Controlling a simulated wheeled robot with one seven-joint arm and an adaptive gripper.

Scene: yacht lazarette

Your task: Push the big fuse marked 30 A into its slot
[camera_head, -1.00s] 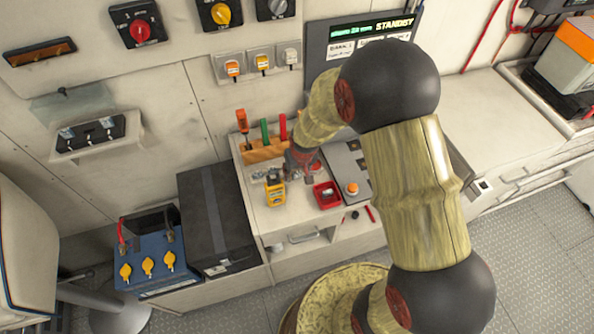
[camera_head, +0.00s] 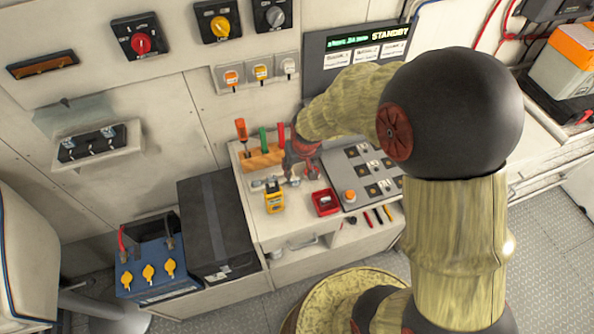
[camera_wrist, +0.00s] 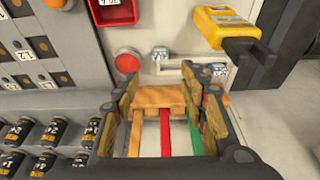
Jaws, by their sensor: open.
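My gripper (camera_wrist: 161,82) is open in the wrist view, with nothing between its fingers. It shows small in the head view (camera_head: 294,170), low over the workbench by the tool block. The fuse panel (camera_head: 362,172) lies on the bench to its right, partly behind my arm; its grey edge and labelled slots show at the left of the wrist view (camera_wrist: 44,58). Several black cylinders with white labels (camera_wrist: 52,134) stand at the lower left there. I cannot pick out the big 30 A fuse or read its slot's mark. A red tray (camera_head: 325,203) sits beside the panel.
An orange tool block (camera_head: 263,157) holds red and green handled tools behind my gripper. A yellow meter (camera_head: 274,199) and a round red object (camera_wrist: 127,60) are close by. A standby screen (camera_head: 345,48) rises behind. A black box (camera_head: 216,222) and blue battery (camera_head: 152,268) stand left.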

